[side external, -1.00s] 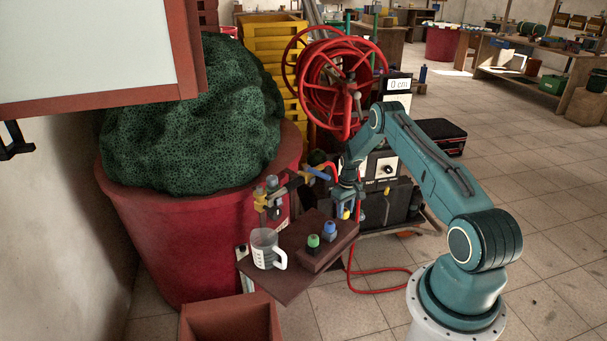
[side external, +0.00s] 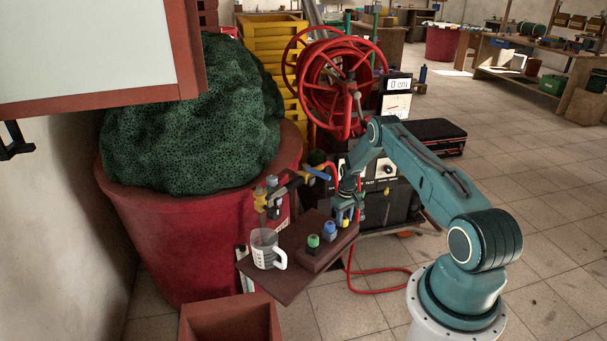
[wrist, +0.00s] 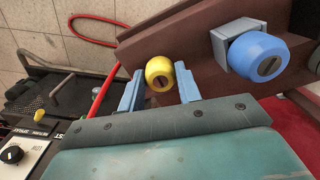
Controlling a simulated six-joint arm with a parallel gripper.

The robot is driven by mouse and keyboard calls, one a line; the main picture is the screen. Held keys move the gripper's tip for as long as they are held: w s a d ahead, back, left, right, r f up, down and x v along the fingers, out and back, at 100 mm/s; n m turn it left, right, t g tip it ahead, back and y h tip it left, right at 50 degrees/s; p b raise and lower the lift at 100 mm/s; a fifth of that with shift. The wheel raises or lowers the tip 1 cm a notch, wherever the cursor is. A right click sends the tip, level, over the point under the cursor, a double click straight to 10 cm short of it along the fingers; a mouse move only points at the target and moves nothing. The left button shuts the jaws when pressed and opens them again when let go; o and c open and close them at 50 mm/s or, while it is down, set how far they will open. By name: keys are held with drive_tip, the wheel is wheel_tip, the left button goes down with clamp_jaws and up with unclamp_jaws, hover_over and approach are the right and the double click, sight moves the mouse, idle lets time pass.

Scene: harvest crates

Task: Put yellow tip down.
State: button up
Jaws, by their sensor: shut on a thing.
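The yellow tip (wrist: 160,72) is held between the two blue fingers of my gripper (wrist: 159,86) in the wrist view. In the side view my gripper (side external: 347,215) points down at the right end of the brown rack (side external: 314,259), with the yellow tip (side external: 346,223) at its lower end. I cannot tell whether the tip touches the rack. A blue tip (side external: 330,230) and a green tip (side external: 313,241) stand in the rack. The blue tip (wrist: 258,58) is beside the yellow one in the wrist view, apart from my fingers.
A clear measuring jug (side external: 265,250) stands on the brown shelf (side external: 283,290) left of the rack. Brass valves (side external: 267,196) and a blue-handled lever (side external: 316,173) are close behind. A red bin (side external: 200,245) is at left, and a red hose (side external: 375,271) hangs below.

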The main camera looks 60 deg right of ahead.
sight(345, 219)
drive_tip(key=o, duration=0.8)
drive_tip(key=shift+r, duration=0.15)
drive_tip(key=shift+r, duration=5.95)
drive_tip(key=shift+r, duration=0.1)
